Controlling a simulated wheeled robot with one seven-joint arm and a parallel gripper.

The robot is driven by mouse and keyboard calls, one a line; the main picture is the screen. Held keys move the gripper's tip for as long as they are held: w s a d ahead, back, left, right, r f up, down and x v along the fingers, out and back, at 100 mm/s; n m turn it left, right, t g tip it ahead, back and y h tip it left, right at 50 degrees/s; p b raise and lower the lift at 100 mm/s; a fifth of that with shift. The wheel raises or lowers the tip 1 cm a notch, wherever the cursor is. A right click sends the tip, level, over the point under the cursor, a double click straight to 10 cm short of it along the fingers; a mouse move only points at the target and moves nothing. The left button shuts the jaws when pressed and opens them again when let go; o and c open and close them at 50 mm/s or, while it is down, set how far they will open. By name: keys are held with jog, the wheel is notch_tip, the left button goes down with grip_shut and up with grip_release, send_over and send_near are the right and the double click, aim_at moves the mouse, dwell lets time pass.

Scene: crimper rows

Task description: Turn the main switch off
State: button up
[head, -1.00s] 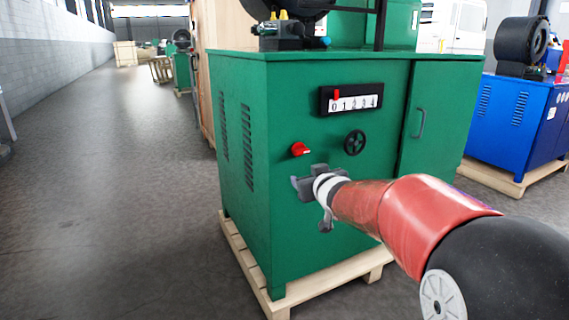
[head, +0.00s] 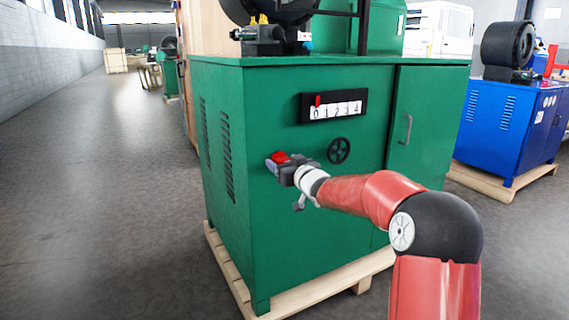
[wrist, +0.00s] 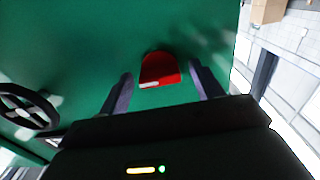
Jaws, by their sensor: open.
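The main switch is a red knob (head: 280,158) on the front of the green cabinet (head: 270,110), partly hidden behind my gripper in the head view. In the wrist view the red knob (wrist: 159,70) sits between the two fingers, a little beyond their tips, with a pale mark on its lower edge. My gripper (head: 279,164) is open in front of the knob. In the wrist view both fingers of my gripper (wrist: 157,80) stand apart on either side of the knob, with green panel showing between each finger and it.
A black handwheel (head: 339,150) is on the panel right of the knob, also at left in the wrist view (wrist: 28,108). A number display (head: 333,107) with a red slider is above. The cabinet stands on a wooden pallet (head: 335,287). Open floor (head: 120,200) lies to the left.

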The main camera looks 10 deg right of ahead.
jog(key=shift+c, duration=0.3)
jog(key=c, duration=0.9)
jog(key=shift+f+n, duration=0.1)
jog(key=shift+n, duration=0.2)
jog(key=n+b, duration=0.9)
jog(key=n, duration=0.8)
jog(key=shift+n, duration=0.3)
jog(key=o, duration=1)
jog(key=shift+c, duration=0.2)
